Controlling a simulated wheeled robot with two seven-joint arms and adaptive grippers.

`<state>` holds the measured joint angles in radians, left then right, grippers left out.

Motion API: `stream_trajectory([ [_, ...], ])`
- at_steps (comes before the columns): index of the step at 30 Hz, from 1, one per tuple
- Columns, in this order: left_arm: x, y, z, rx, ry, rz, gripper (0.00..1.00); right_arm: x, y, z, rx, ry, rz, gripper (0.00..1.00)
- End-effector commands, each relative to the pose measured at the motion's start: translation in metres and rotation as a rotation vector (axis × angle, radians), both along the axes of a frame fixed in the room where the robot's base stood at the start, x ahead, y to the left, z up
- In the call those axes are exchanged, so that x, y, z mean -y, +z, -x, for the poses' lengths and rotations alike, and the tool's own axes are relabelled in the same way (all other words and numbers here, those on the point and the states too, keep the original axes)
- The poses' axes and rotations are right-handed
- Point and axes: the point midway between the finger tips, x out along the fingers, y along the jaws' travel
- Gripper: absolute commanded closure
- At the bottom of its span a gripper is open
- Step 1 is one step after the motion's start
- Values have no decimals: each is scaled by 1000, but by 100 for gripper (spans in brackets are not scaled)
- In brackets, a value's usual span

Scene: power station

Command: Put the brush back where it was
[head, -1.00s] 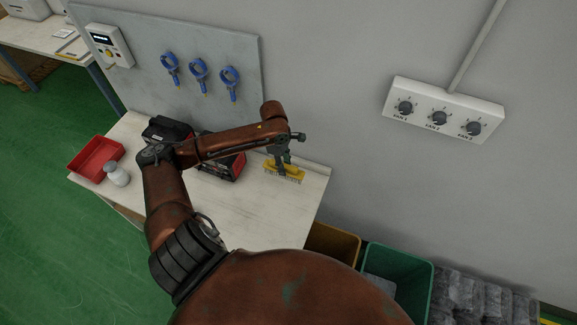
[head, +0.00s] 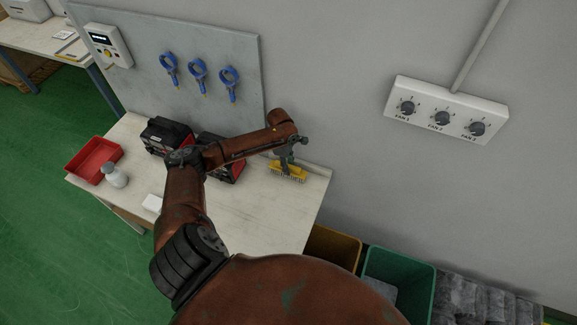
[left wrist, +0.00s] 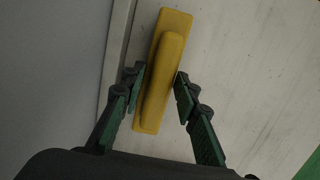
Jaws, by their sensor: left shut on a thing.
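The brush (head: 287,174) has a yellow body and pale bristles pointing down. It is at the back right of the pale workbench (head: 262,213), close to the wall. I cannot tell whether its bristles touch the bench top. My left gripper (head: 287,160) reaches down on it from above. In the left wrist view the fingers of the gripper (left wrist: 160,88) are on both sides of the raised yellow grip of the brush (left wrist: 162,75). My right gripper is not in view.
Black and red boxes (head: 168,137) stand at the back of the bench, partly behind my arm. A red tray (head: 93,160), a white bottle (head: 115,176) and a small white block (head: 152,203) are on the left. A brown bin (head: 335,245) and green bin (head: 398,270) stand to the right.

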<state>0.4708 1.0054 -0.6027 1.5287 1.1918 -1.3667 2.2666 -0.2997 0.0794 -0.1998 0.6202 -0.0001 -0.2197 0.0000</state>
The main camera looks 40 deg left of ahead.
Motion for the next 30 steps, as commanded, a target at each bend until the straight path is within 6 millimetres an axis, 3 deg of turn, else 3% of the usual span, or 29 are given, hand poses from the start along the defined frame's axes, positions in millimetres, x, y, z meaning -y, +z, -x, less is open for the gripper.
stream_trajectory([
  [7,1,-2,0,-1,0,1,89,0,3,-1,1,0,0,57],
  [8,0,-2,0,-1,0,1,69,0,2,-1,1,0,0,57],
  [15,0,-2,0,0,0,0,54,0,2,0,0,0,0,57],
  [25,-1,1,0,2,-1,-2,54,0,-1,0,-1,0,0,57],
  [30,-3,26,0,2,-1,0,54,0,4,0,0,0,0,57],
])
